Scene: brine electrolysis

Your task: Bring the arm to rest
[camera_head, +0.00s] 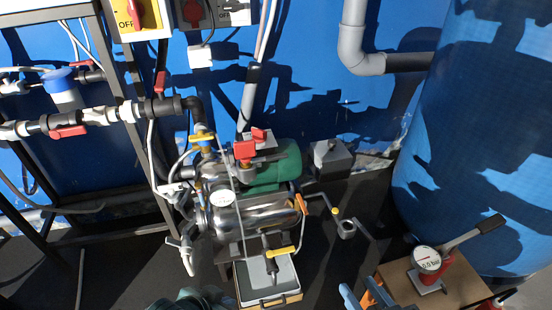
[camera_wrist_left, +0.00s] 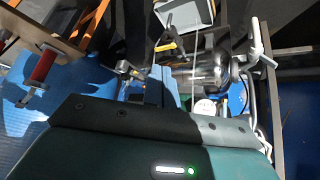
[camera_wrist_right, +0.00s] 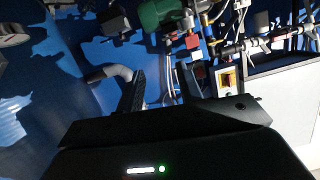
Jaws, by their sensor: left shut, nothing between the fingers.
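My left gripper (camera_wrist_left: 160,88) shows in the left wrist view, its fingers together and holding nothing. It points towards the steel pump unit, with open air around the fingers. My right gripper (camera_wrist_right: 160,72) shows in the right wrist view, its two dark fingers spread apart with nothing between them. It points towards the blue wall and the pipework, touching nothing that I can see. A dark green rounded shape at the bottom edge there may be part of my arm.
The steel pump (camera_head: 255,218) with its green motor (camera_head: 272,166) stands in the middle, above a white tray (camera_head: 284,278). A large blue tank (camera_head: 480,140) fills the right. A hand pump with a gauge (camera_head: 427,260) stands on a wooden surface (camera_head: 462,296). Pipes and a frame fill the left.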

